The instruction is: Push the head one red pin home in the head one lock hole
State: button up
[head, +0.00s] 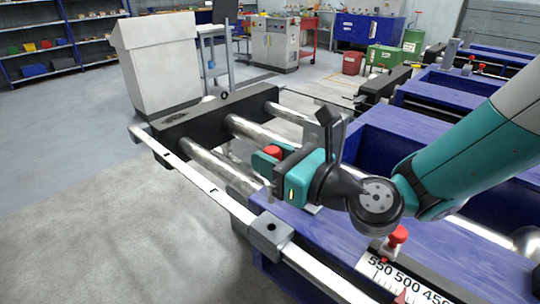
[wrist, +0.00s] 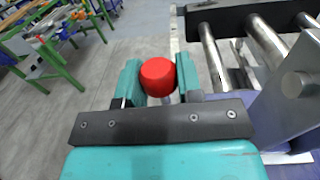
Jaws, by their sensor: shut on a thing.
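The red pin's round head (wrist: 158,76) sits between the two teal fingers of my gripper (wrist: 157,92) in the wrist view. The gripper is shut on it. In the head view, the red head (head: 272,152) shows at my gripper (head: 268,160), above the roller bars near the end of the blue table. The pin's shank is mostly hidden by the fingers. A grey block (head: 269,236) on the front rail has a dark round hole in its top; I cannot tell whether it is the head one lock hole. My gripper is behind and above this block.
Another red-knobbed pin (head: 398,235) stands by the numbered scale (head: 402,284) on the right. A steel rail (head: 200,178) runs along the front edge. Steel rollers (head: 222,168) lie left of the blue table (head: 330,232). Open floor (head: 90,230) is at left.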

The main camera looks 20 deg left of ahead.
aim_at(272, 202)
jog(key=shift+f+b, duration=2.4)
jog(key=shift+f, duration=0.5)
jog(key=shift+f+b, duration=0.9)
jog(key=shift+f, duration=0.9)
jog(key=shift+s+f, duration=0.1)
jog(key=shift+f, duration=0.1)
jog(key=shift+s+f+b, duration=0.25)
jog(key=shift+f+b, duration=0.7)
jog(key=shift+s+f, duration=0.1)
jog(key=shift+f, duration=0.05)
jog(key=shift+r, duration=0.2)
jog(key=shift+w+r+p, duration=0.25)
jog(key=shift+r+p, duration=0.65)
jog(key=shift+p, duration=0.25)
jog(key=shift+w+r, duration=0.1)
jog(key=shift+w+r, duration=0.1)
jog(key=shift+r, duration=0.05)
